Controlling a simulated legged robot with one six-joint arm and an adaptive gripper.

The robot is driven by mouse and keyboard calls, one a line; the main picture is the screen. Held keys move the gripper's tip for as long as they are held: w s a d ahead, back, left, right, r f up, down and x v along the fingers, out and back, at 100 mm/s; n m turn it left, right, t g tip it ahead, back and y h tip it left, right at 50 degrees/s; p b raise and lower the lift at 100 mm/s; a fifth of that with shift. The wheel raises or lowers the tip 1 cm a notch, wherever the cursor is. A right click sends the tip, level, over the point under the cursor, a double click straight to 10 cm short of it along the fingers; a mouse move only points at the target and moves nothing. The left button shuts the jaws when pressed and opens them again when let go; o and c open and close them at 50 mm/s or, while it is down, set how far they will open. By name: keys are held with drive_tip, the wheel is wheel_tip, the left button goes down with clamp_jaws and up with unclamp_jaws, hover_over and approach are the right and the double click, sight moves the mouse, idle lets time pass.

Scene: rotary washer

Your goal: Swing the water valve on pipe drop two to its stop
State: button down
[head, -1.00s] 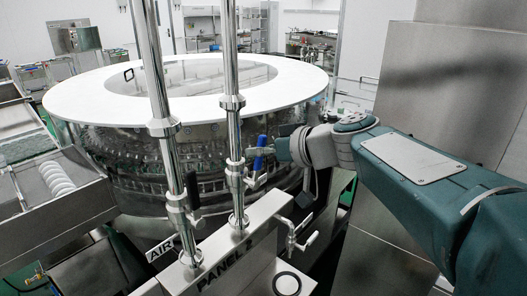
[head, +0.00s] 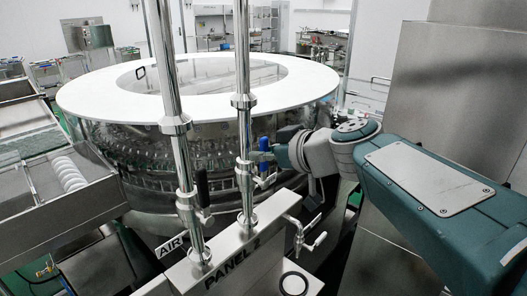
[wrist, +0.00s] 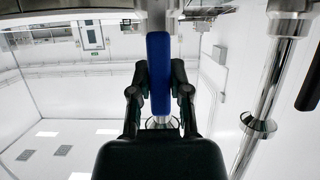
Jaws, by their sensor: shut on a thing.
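The blue valve handle (head: 264,146) stands roughly upright beside the right-hand pipe drop (head: 243,80), on the valve body (head: 245,174) low on that pipe. My gripper (head: 270,156) reaches it from the right and is shut on the handle. In the wrist view the blue handle (wrist: 159,75) runs lengthwise between the two dark fingers of my gripper (wrist: 159,88). The fingertips lie on either side of it. In the head view the fingers are small and partly hidden by the handle and wrist.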

drive_tip(key=c, duration=0.6)
unclamp_jaws()
drive_tip(key=shift+s+f, duration=0.1)
drive_tip(key=shift+f, duration=0.1)
drive_tip(key=shift+o, duration=0.2)
drive_tip(key=shift+r, duration=0.1)
drive_tip(key=shift+s+d+r, duration=0.1)
drive_tip(key=shift+d+r, duration=0.05)
drive_tip(key=shift+d, duration=0.05)
drive_tip(key=v, duration=1.1)
drive_tip(key=shift+s, duration=0.2)
drive_tip(key=shift+d, duration=0.1)
drive_tip(key=s+d+f+m+g+h, duration=0.1)
drive_tip(key=s+d+f+m+h, duration=0.4)
drive_tip(key=f, duration=0.5)
drive_tip(key=s+d+f+m+g+h, duration=0.1)
drive_tip(key=s+d+f+m+h, duration=0.4)
drive_tip(key=s+f, duration=0.3)
wheel_tip(320, 180, down, 3)
drive_tip(key=shift+s+d+r+m+g+h, duration=0.1)
drive_tip(key=shift+s+d+m+g+h, duration=0.05)
drive_tip(key=shift+d+m+g+h, duration=0.15)
